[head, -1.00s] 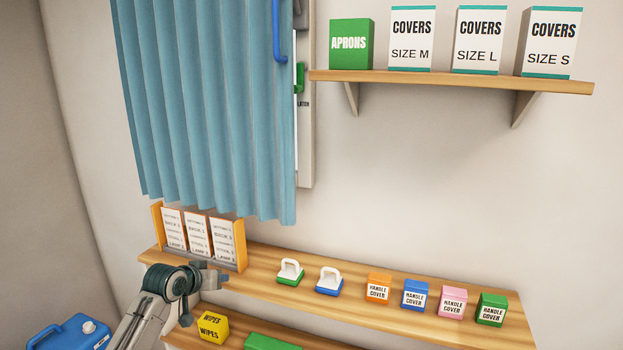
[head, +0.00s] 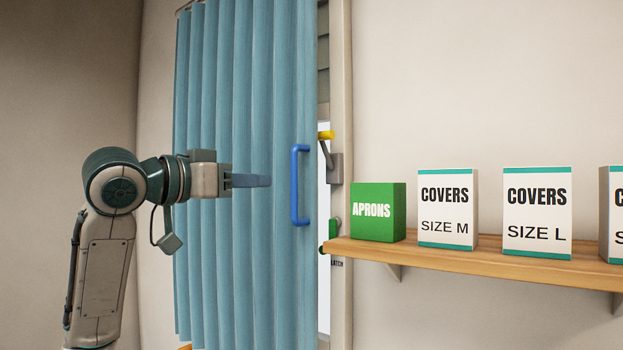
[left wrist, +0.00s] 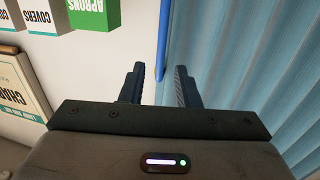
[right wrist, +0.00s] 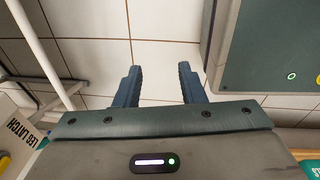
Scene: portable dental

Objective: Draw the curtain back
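The blue pleated curtain (head: 215,90) hangs drawn across a window or opening, with a blue bar handle (head: 294,186) upright near its right edge. My left gripper (head: 268,180) is in front of the curtain, level with the handle and a little to its left in the head view. In the left wrist view, my left gripper (left wrist: 160,85) is open and empty, and the blue handle (left wrist: 161,40) shows beyond and between its fingers. The two look apart. My right gripper (right wrist: 158,85) is open and empty in the right wrist view; the head view does not show it.
Right of the curtain, a wooden shelf (head: 450,258) holds a green APRONS box (head: 378,212) and several COVERS boxes (head: 447,209). A yellow-tipped lever (head: 326,135) sits by the curtain's right edge. The right wrist view shows a tiled surface (right wrist: 165,65) and a LEG LATCH label (right wrist: 18,130).

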